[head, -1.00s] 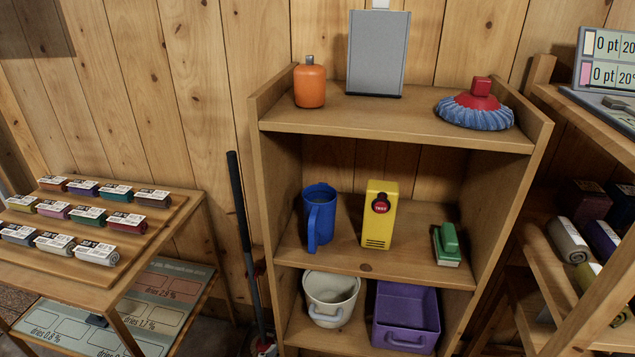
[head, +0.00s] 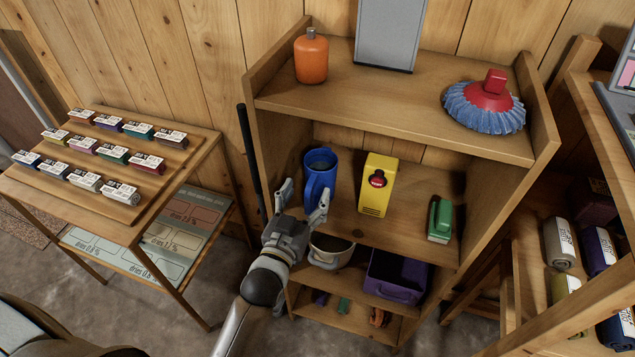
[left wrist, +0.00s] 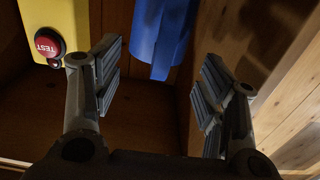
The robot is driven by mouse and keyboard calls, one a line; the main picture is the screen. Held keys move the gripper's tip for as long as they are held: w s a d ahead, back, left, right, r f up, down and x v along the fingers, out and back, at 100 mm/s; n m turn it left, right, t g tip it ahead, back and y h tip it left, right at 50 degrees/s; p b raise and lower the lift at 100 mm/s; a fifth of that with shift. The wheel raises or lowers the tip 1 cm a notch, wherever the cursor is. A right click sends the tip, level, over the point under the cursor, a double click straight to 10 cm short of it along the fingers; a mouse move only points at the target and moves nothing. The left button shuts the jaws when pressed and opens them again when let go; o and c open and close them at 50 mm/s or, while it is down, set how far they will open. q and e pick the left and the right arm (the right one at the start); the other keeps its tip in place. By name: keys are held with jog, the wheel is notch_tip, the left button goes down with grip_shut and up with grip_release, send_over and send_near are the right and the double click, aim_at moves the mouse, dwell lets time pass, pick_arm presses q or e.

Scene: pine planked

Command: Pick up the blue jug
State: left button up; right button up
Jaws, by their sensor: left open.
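The blue jug (head: 320,176) stands upright on the middle shelf of the wooden shelf unit, near its left side panel, with its handle toward me. My left gripper (head: 303,205) is open just in front of the jug, its fingers apart. In the left wrist view the blue jug (left wrist: 161,38) shows beyond and between the spread fingers of my left gripper (left wrist: 157,85). The gap between the fingers is empty. The jug's lower part is partly hidden by the gripper in the head view. My right gripper is not in view.
A yellow box with a red button (head: 378,186) stands right of the jug, with a green item (head: 440,220) further right. The shelf unit's left side panel (head: 268,150) is close to my gripper. A white pot (head: 330,250) and purple bin (head: 397,275) are below.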

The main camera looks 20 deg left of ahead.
aim_at(315, 178)
pick_arm(q)
jog(key=shift+w, duration=0.35)
jog(key=w+p, duration=0.1)
jog(key=w, duration=0.1)
jog(key=w+p, duration=0.1)
jog(key=w, duration=0.1)
jog(key=shift+w+d+r, duration=0.15)
jog(key=shift+w, duration=0.5)
jog(key=shift+s, duration=0.1)
jog(key=shift+c, duration=1)
grip_shut()
